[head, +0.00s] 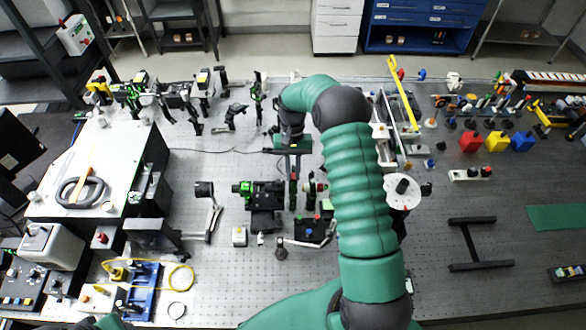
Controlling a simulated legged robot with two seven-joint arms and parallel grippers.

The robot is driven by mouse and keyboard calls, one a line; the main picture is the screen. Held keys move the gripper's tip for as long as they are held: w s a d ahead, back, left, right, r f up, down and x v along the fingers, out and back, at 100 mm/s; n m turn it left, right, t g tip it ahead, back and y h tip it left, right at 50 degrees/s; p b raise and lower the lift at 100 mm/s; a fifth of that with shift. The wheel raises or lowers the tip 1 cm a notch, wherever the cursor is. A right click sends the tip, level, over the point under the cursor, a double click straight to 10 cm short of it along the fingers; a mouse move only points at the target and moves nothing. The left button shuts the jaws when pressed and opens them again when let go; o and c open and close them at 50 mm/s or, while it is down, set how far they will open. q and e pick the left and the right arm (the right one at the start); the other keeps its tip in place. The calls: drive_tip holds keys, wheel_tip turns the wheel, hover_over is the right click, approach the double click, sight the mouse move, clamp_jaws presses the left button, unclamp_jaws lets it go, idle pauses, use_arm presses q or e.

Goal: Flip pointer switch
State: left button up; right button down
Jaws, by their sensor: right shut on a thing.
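My right arm comes up from the bottom and bends over at the elbow. My right gripper (293,170) points down at the middle of the perforated bench (400,300), just behind a group of small black optical mounts (264,198). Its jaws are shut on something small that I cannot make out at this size. I cannot pick out the pointer switch for certain; it may be hidden at the jaws. My left gripper is not in view.
Several optical mounts (184,98) line the back left. A white-topped box (98,160) stands at the left. Free room lies around a black H-shaped frame (474,245) at right.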

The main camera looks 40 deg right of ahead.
drive_tip(key=shift+w+d+g, duration=0.15)
drive_tip(key=shift+d+g, duration=0.05)
drive_tip(key=shift+g, duration=0.1)
drive_tip(key=shift+r+y, duration=0.1)
drive_tip(key=shift+y, duration=0.2)
drive_tip(key=shift+w+a, duration=0.1)
drive_tip(key=c, duration=1.5)
unclamp_jaws()
drive_tip(key=shift+o, duration=0.5)
